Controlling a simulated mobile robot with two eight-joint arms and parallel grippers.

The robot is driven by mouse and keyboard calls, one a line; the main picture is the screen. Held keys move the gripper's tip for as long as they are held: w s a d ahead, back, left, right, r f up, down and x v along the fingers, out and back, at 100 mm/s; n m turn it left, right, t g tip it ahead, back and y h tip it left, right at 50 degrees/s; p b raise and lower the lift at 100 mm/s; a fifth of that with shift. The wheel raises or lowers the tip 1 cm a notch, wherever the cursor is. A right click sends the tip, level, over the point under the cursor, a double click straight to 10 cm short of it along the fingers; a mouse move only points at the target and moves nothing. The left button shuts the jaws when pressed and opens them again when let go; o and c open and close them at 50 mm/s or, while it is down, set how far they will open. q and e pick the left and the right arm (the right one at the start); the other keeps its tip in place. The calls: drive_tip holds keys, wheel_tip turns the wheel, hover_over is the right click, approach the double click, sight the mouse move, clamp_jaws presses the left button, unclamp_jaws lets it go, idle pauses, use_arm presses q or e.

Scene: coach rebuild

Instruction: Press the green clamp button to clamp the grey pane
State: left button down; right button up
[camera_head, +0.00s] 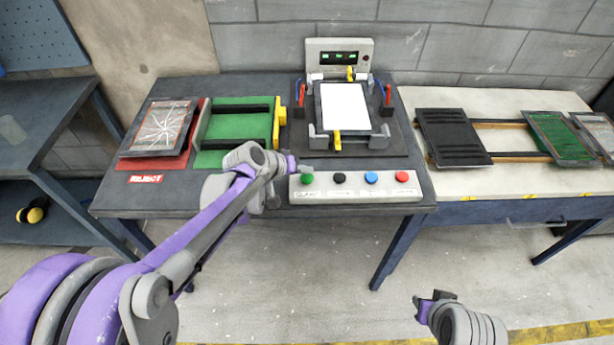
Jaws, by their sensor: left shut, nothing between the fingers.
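The green button (307,178) is at the left end of a white button panel (362,195) on the table's front edge. My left gripper (302,169) is shut and empty, its tip just behind and beside the green button. I cannot tell whether it touches the button. A pane (345,106), pale white inside a dark grey frame, lies in the fixture (382,151) behind the panel. Grey and yellow clamp parts stand around its edges; I cannot tell whether they press on it. My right gripper (433,300) is low in front of the table, its fingers unclear.
Black (340,178), blue (372,178) and red (402,176) buttons sit right of the green one. A display box (339,45) stands behind the fixture. A cracked pane (160,128) and a green tray (236,131) lie left. A rack (453,137) with panes is right.

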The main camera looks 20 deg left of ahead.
sight(304, 180)
use_arm(q)
drive_tip(key=shift+f, duration=0.15)
use_arm(e)
drive_tip(key=shift+f, duration=0.1)
use_arm(q)
drive_tip(key=shift+f+b, duration=0.3)
use_arm(e)
drive_tip(key=shift+s+f, duration=0.15)
drive_tip(key=shift+f, duration=0.1)
use_arm(q)
drive_tip(key=shift+f+b, duration=0.3)
drive_tip(key=shift+f, duration=0.2)
use_arm(e)
drive_tip(key=shift+f, duration=0.4)
use_arm(q)
drive_tip(key=shift+r, duration=0.1)
use_arm(e)
drive_tip(key=shift+r, duration=0.1)
use_arm(q)
drive_tip(key=shift+r+p, duration=0.6)
drive_tip(key=shift+r, duration=0.2)
use_arm(e)
drive_tip(key=shift+r, duration=0.65)
